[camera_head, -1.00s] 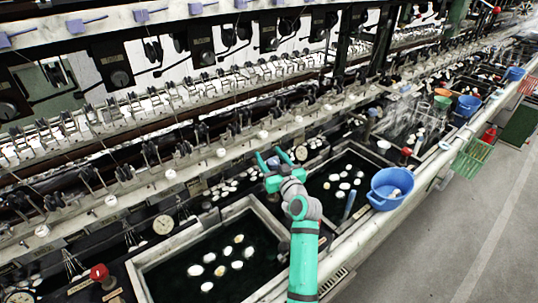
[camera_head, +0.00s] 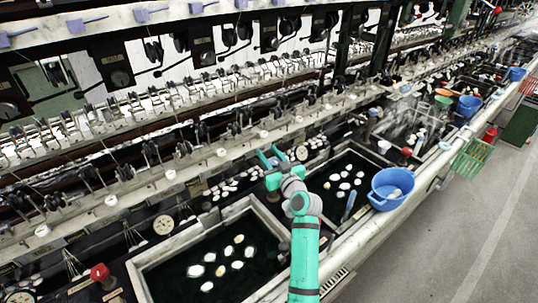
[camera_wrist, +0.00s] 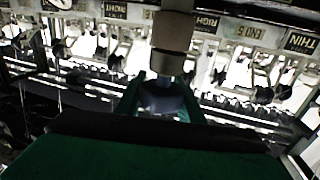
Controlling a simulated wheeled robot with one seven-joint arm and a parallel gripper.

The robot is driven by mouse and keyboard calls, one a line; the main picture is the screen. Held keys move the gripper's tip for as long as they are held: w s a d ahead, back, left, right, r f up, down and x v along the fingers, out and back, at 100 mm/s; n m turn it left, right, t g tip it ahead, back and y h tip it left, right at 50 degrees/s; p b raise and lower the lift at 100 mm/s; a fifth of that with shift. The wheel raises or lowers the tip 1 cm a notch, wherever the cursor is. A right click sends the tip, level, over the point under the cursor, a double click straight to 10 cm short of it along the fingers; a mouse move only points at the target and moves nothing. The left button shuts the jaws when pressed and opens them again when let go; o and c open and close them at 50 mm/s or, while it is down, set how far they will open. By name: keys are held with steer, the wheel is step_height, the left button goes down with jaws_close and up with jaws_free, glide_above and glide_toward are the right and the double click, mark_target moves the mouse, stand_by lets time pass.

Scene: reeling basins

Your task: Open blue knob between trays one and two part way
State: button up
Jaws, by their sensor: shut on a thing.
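The blue knob (camera_head: 273,161) sits between my gripper's fingers, mostly hidden by them in the head view. In the wrist view a dark blue-grey knob (camera_wrist: 166,97) shows between the two green fingers, below a brownish post. My gripper (camera_head: 275,155) is shut on it, behind the divider between two dark water basins. The near basin (camera_head: 190,236) and the farther basin (camera_head: 371,152) both hold white cocoons. The knob's turn angle cannot be made out.
A blue bucket (camera_head: 391,187) stands on the front ledge to the right. A red knob (camera_head: 99,272) is at the lower left and another red knob (camera_head: 407,151) is at the right. Round dials and a long row of reeling parts run behind.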

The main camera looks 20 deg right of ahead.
steer(key=n+g+y, duration=0.1)
steer(key=n+y, duration=0.1)
steer(key=y, duration=0.1)
steer(key=a+n+g+y, duration=0.1)
steer(key=n+y, duration=0.1)
steer(key=y, duration=0.1)
steer(key=shift+s+a+n+y, duration=0.2)
steer(key=shift+n+y, duration=0.1)
steer(key=shift+y, duration=0.1)
steer(key=shift+s+a+n+g+y, duration=0.15)
steer(key=shift+n+g+y, duration=0.35)
steer(key=shift+y, duration=0.15)
steer(key=shift+s+a+n+g+y, duration=0.1)
steer(key=shift+a+n+g+y, duration=0.05)
steer(key=shift+n+g+y, duration=0.4)
steer(key=shift+s+a+n+g+y, duration=0.15)
steer(key=shift+n+g+y, duration=0.3)
steer(key=shift+y, duration=0.25)
steer(key=shift+a, duration=0.1)
steer(key=o, duration=1.1)
steer(key=shift+c, duration=0.2)
steer(key=v, duration=1)
steer(key=shift+s+d, duration=0.2)
